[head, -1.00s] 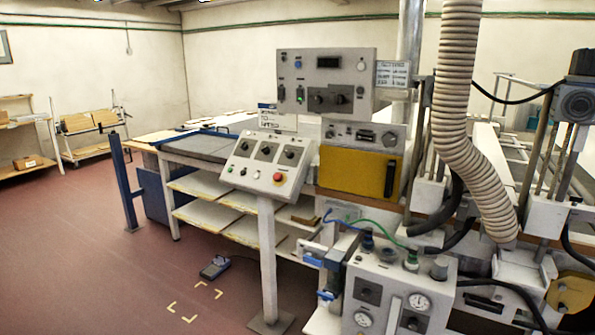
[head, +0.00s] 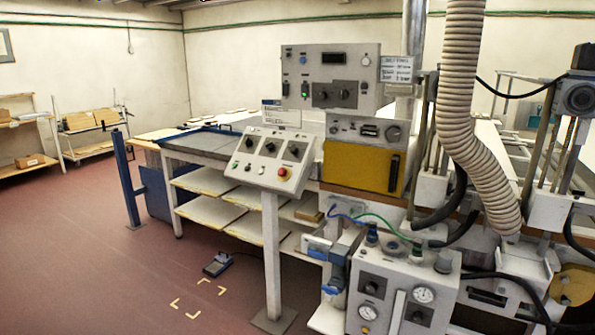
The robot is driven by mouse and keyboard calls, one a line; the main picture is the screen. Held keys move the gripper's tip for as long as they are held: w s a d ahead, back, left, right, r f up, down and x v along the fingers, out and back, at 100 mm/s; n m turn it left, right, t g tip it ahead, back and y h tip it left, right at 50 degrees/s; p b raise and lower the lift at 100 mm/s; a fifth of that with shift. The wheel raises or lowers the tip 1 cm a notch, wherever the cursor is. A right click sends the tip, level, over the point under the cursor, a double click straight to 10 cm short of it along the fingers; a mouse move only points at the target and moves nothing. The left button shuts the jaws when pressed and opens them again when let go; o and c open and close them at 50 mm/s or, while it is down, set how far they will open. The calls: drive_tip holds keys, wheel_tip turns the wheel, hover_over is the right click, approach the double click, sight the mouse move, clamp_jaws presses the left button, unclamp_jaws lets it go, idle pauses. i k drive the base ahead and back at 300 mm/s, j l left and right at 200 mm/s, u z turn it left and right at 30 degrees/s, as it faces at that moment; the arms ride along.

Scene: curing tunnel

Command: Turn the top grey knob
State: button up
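Several knobs show in the head view. On the white-grey box with gauges at the lower right, a grey knob (head: 443,262) stands on the top face, beside a green-collared fitting (head: 417,250) and a blue-collared fitting (head: 372,234). The yellow-fronted unit has a round grey knob (head: 391,134) at its upper right. The upper grey panel (head: 300,74) has a small round dial (head: 366,60) and two dark knobs. I cannot tell for sure which knob is the one named. My gripper is out of view.
A sloped console (head: 271,158) with dark knobs and a red button stands on a post in front of the bench. A ribbed hose (head: 462,110) hangs at the right. A foot pedal (head: 217,265) lies on the floor. The red floor at left is clear.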

sight(444, 262)
drive_tip(key=i+l, duration=0.2)
drive_tip(key=l, duration=0.15)
drive_tip(key=i+l+u, duration=0.1)
drive_tip(key=l, duration=0.25)
drive_tip(key=i+l, duration=0.3)
drive_tip(key=l+u, duration=0.05)
drive_tip(key=l, duration=0.05)
